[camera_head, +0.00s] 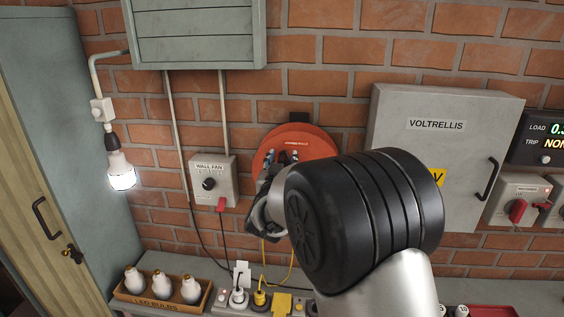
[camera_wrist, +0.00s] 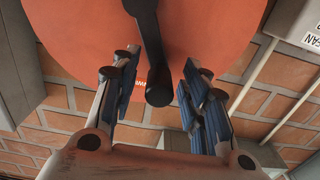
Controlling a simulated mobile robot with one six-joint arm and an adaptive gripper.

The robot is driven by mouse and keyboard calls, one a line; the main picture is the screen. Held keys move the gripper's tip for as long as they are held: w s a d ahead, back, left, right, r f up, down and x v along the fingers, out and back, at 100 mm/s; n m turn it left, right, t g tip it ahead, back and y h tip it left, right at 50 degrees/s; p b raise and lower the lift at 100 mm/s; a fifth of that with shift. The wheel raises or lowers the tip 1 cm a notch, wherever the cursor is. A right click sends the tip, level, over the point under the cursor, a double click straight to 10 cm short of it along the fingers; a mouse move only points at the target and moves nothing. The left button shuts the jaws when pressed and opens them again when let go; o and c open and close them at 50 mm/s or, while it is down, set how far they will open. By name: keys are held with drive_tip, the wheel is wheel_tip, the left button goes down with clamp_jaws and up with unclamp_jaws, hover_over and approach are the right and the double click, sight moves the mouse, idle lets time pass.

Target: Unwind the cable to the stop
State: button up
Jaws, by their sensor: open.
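The round red cable reel (camera_head: 318,146) hangs on the brick wall, partly hidden behind my arm. It fills the top of the wrist view (camera_wrist: 85,45). A black crank with a round-ended handle (camera_wrist: 158,92) crosses the reel's face in the wrist view. My gripper (camera_wrist: 161,72) is open, with one blue-padded finger on each side of the handle. The fingers look apart from it. In the head view, my gripper (camera_head: 281,158) is at the reel's front. A yellow cable (camera_head: 291,266) hangs below the reel; its upper part is hidden by my arm.
A wall fan switch box (camera_head: 213,181) is left of the reel, and a grey VOLTRELLIS cabinet (camera_head: 440,110) is to the right. Below are a power strip with plugs (camera_head: 260,298) and a box of LED bulbs (camera_head: 160,303). A lit bulb (camera_head: 121,172) hangs at left.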

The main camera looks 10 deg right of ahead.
drive_tip(key=shift+w, duration=0.1)
drive_tip(key=shift+c, duration=0.2)
clamp_jaws()
idle(0.4)
